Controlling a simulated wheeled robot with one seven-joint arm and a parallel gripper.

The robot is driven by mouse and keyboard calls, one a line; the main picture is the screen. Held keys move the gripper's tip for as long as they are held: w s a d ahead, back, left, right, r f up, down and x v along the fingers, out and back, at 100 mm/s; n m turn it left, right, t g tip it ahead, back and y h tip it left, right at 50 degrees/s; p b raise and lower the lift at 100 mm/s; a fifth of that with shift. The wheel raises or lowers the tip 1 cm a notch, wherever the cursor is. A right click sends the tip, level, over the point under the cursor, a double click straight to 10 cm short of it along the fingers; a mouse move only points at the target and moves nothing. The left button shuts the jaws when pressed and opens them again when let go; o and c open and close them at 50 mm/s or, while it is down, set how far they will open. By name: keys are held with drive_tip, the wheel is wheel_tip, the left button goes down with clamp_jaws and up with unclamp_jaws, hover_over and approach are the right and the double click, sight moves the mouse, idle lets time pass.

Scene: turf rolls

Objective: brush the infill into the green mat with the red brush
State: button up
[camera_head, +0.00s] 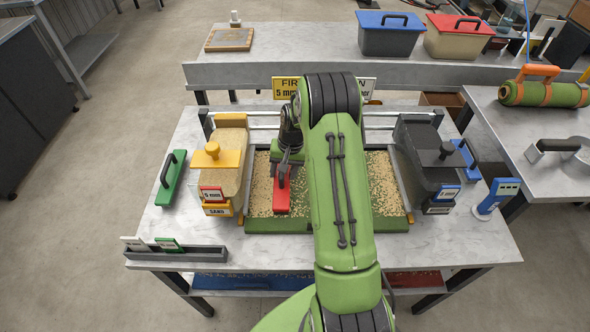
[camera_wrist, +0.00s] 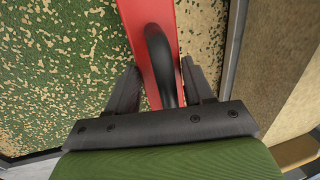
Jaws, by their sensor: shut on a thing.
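The green mat (camera_head: 280,226) lies in the middle of the work table, with tan infill scattered over it. My arm covers its middle in the head view. The wrist view shows the mat (camera_wrist: 60,60) with green patches between the tan grains. The red brush (camera_head: 282,196) is over the left half of the mat; I cannot tell whether its bristles touch. In the wrist view, my gripper (camera_wrist: 158,88) is shut on the black handle of the red brush (camera_wrist: 138,28), with a finger on each side.
A yellow-topped sand hopper (camera_head: 213,157) stands left of the mat, and a dark hopper (camera_head: 434,155) stands right. A green-based tool (camera_head: 171,178) lies farther left. A blue-white device (camera_head: 496,197) is at the right. A grey card rack (camera_head: 176,254) sits at the front left.

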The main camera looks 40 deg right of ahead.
drive_tip(key=shift+w+a, duration=0.7)
drive_tip(key=shift+a, duration=0.35)
drive_tip(key=shift+s+d, duration=0.6)
drive_tip(key=shift+d, duration=0.25)
drive_tip(key=shift+s+d, duration=0.55)
drive_tip(key=shift+d, duration=0.25)
drive_tip(key=shift+s+d, duration=0.6)
drive_tip(key=shift+d, duration=0.25)
drive_tip(key=shift+w+a, duration=0.65)
drive_tip(key=shift+a, duration=0.25)
drive_tip(key=shift+w+a, duration=0.6)
drive_tip(key=shift+a, duration=0.3)
drive_tip(key=shift+w+a, duration=0.65)
drive_tip(key=shift+a, duration=0.25)
